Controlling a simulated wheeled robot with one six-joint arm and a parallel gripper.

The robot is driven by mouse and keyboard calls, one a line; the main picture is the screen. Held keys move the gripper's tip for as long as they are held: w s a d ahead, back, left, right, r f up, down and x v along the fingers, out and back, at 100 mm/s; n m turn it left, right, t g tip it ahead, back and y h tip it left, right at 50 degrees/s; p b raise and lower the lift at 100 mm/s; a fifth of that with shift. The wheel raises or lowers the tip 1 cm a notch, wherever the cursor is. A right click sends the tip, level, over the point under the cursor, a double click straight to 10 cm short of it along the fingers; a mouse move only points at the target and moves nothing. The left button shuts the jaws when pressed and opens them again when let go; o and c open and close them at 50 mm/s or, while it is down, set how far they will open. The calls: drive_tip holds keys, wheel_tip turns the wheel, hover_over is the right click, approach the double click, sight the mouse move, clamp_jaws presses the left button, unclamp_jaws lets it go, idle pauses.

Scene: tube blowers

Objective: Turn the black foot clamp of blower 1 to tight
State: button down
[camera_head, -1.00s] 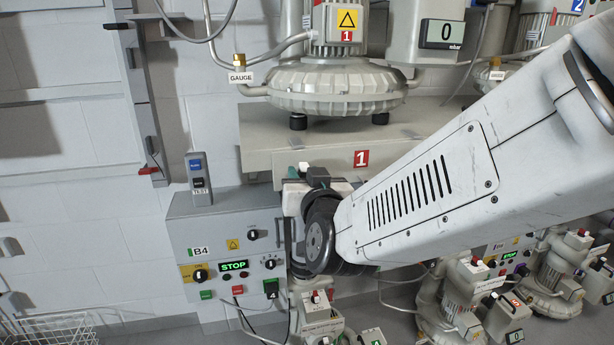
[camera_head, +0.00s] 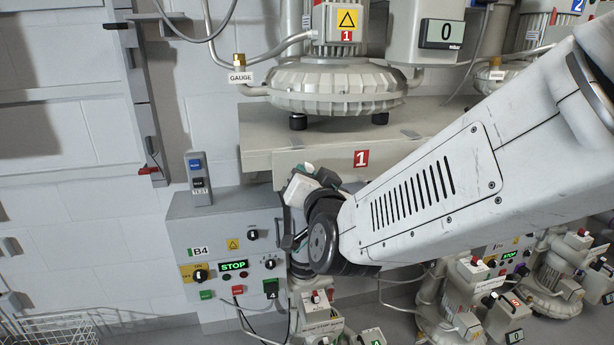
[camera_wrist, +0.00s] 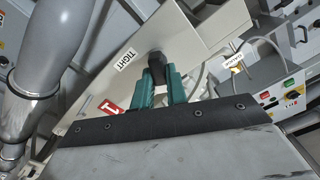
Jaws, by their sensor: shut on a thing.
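Blower 1 (camera_head: 338,84) stands on a beige plinth (camera_head: 259,158) with a red "1" plate (camera_head: 361,158). In the wrist view the black foot clamp (camera_wrist: 157,64) sits at the plinth face (camera_wrist: 105,62), beside a white "TIGHT" label (camera_wrist: 126,60). My gripper (camera_wrist: 158,78) has teal fingers, one on each side of the black clamp, shut on it. In the head view my gripper (camera_head: 296,180) is at the plinth's front, tilted, and my arm hides the clamp. The clamp's exact angle against the label is hard to tell.
A grey control box (camera_head: 213,235) marked B4, with a lit STOP display (camera_head: 234,265), is just left of my wrist. Smaller blowers (camera_head: 467,290) stand below and right. A wire basket (camera_head: 55,325) is at the lower left.

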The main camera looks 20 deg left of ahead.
drive_tip(key=m, duration=0.8)
drive_tip(key=f+m, duration=0.1)
drive_tip(key=m, duration=0.3)
drive_tip(key=shift+w+d, duration=0.2)
drive_tip(key=shift+d, duration=0.1)
drive_tip(key=shift+f, duration=0.1)
idle(0.3)
drive_tip(key=c, duration=1.4)
unclamp_jaws()
drive_tip(key=v, duration=0.8)
